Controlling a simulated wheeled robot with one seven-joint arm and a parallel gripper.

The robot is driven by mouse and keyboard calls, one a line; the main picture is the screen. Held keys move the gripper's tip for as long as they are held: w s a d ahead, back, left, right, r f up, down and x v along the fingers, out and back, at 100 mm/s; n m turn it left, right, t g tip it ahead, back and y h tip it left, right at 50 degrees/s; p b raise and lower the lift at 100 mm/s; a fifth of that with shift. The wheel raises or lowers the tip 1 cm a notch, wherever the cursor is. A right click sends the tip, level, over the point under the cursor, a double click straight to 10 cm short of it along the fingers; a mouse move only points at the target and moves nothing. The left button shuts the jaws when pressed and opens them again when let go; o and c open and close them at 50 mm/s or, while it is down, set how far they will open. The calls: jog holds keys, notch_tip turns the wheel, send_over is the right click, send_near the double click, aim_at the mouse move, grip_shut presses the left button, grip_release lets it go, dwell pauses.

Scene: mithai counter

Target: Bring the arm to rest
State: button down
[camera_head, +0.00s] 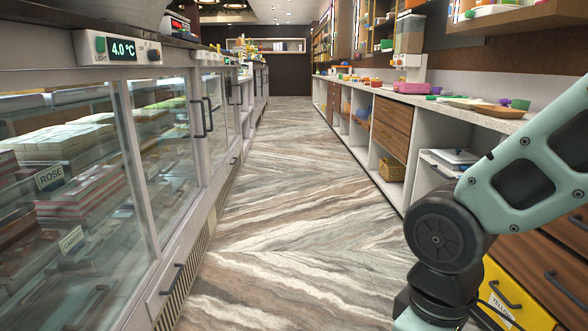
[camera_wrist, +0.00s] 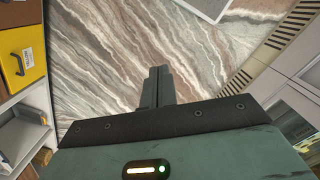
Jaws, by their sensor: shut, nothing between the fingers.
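My gripper (camera_wrist: 158,88) shows in the wrist view, pointing over the striped floor. Its two dark fingers are together with nothing between them. In the head view my arm (camera_head: 470,215) is bent at the lower right, beside the right-hand counter. My gripper is not visible in the head view.
A glass display case (camera_head: 70,190) with sweets lines the left side. The right counter (camera_head: 455,104) carries bowls and trays, with open shelves and wooden drawers (camera_head: 392,128) below. A yellow drawer (camera_head: 515,295) is close to my arm. The striped floor (camera_head: 290,200) between them is clear.

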jog(key=s+a+r+y+p, duration=0.1)
jog(key=s+a+r, duration=0.15)
jog(key=s, duration=0.25)
notch_tip(320, 180, up, 27)
jog(key=p, duration=2.6)
jog(key=shift+d+t, duration=0.15)
jog(key=shift+t, duration=0.15)
jog(key=shift+w+d+f, duration=0.1)
